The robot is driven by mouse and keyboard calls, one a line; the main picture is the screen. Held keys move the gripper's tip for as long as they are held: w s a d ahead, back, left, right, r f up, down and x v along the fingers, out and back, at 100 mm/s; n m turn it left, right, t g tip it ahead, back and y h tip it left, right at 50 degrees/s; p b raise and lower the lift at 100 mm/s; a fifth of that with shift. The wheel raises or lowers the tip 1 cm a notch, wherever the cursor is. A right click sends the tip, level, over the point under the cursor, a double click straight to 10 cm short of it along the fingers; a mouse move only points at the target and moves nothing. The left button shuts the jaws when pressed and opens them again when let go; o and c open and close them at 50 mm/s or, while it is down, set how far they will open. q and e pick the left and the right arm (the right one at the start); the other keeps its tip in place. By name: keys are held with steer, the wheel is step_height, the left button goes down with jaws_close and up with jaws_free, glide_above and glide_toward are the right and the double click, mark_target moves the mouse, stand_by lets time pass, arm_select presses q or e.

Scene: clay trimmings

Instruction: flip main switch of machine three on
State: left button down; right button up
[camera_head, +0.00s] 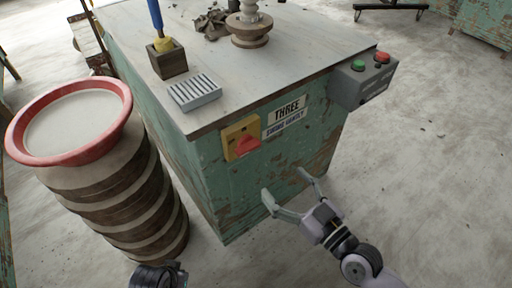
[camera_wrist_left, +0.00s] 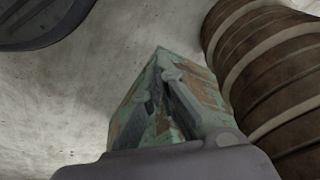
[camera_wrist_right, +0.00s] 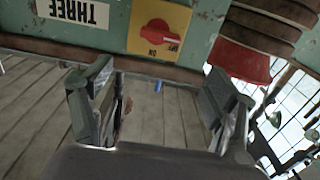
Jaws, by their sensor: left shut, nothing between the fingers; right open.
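Machine three is a worn green cabinet (camera_head: 225,185) with a label reading THREE (camera_head: 287,108) on its front. Its main switch is a red rotary knob on a yellow plate (camera_head: 231,135), left of the label. In the right wrist view the red knob (camera_wrist_right: 158,33) and the label (camera_wrist_right: 75,10) appear upside down near the top; lettering including ON shows beside the knob. My right gripper (camera_head: 289,190) is open and empty, below and to the right of the switch, apart from it. My left gripper (camera_wrist_left: 180,100) is shut and empty; its fingers are outside the head view.
A grey box with green and red buttons (camera_head: 364,80) sticks out at the cabinet's right corner. A stacked barrel with a red-rimmed basin (camera_head: 123,115) stands close on the left. A white slotted block (camera_head: 194,92) and a brush holder (camera_head: 167,60) stand on top. The floor at right is clear.

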mark_target(251, 150)
steer(key=x, duration=1.3)
steer(key=shift+w+a, duration=0.15)
steer(key=shift+w, duration=0.05)
steer(key=shift+c, duration=0.2)
steer(key=c, duration=1.1)
